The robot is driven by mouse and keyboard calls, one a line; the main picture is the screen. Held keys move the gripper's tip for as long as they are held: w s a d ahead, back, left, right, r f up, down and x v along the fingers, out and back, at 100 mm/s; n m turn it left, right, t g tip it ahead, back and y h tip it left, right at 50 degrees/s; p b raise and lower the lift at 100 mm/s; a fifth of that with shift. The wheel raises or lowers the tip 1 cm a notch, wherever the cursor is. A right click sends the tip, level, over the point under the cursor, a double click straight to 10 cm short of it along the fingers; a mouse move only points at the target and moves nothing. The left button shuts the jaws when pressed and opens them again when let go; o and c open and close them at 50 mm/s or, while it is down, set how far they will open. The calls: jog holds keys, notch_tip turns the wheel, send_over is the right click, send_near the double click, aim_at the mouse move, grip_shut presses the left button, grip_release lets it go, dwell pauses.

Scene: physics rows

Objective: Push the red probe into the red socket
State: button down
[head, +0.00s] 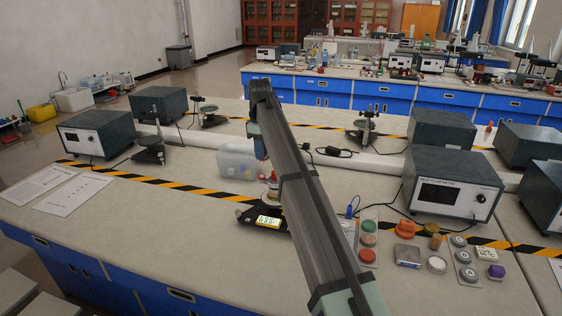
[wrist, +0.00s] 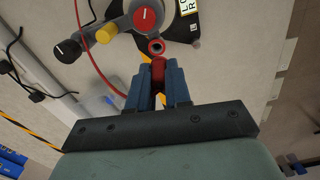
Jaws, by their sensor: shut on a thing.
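My gripper (wrist: 158,82) has blue fingers shut on the red probe (wrist: 158,68), which sticks out a little past the fingertips. The red socket (wrist: 155,46), a red ring with a dark opening, lies just beyond the probe's tip in the wrist view. The opening shows clear of the probe; the exact gap in depth cannot be told. Behind the socket is a grey round part with a red knob (wrist: 147,19) on a black base.
A red cable (wrist: 80,42) runs along the left. A clear plastic box (head: 236,162) stands near my gripper. Sample trays and a grey meter (head: 451,183) are to the right.

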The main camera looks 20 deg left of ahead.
jog(key=shift+w+a+n, duration=0.3)
jog(key=shift+w+n, duration=0.05)
jog(key=shift+n, duration=0.35)
jog(key=shift+f, duration=0.1)
jog(key=shift+f, duration=1.85)
jog(key=shift+f, duration=1.6)
dwell(1.1)
jog(key=c, duration=1)
grip_release()
jog(key=shift+s, duration=0.1)
jog(key=shift+o, duration=0.2)
jog(key=shift+o, duration=1.1)
